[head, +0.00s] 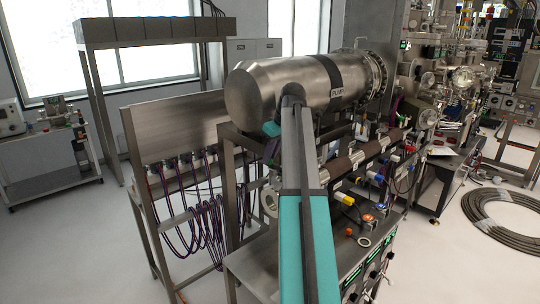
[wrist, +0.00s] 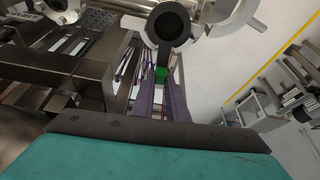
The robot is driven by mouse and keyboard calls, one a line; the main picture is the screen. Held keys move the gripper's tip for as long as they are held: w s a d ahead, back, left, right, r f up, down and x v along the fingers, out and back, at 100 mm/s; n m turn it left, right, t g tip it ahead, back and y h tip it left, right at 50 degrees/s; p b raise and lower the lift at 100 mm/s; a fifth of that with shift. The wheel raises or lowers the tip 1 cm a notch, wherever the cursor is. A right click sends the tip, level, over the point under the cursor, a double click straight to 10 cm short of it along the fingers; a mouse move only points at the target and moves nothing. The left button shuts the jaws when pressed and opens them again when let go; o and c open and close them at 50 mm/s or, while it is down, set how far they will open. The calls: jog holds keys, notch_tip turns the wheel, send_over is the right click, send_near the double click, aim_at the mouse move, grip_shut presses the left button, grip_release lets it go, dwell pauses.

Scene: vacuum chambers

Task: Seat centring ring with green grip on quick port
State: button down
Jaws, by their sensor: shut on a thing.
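In the wrist view my gripper (wrist: 168,92) has its two dark purple fingers closed on a small green grip (wrist: 160,74). In the head view my arm crosses the middle, and my gripper and the green grip are mostly hidden. I cannot make out the quick port for certain.
A large steel cylinder (head: 290,86) lies above the bench. A steel bench (head: 250,262) holds yellow- and orange-marked parts and a loose pale ring (head: 364,241). Cables (head: 205,210) hang on the rack at left. Floor is clear at right, short of a hose coil (head: 500,212).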

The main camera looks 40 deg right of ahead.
jog(key=shift+f, duration=0.1)
dwell(0.6)
jog(key=c, duration=1.7)
grip_release()
jog(key=shift+o, duration=0.2)
jog(key=shift+r+p, duration=1.9)
jog(key=shift+r, duration=1.6)
jog(key=shift+a, duration=0.1)
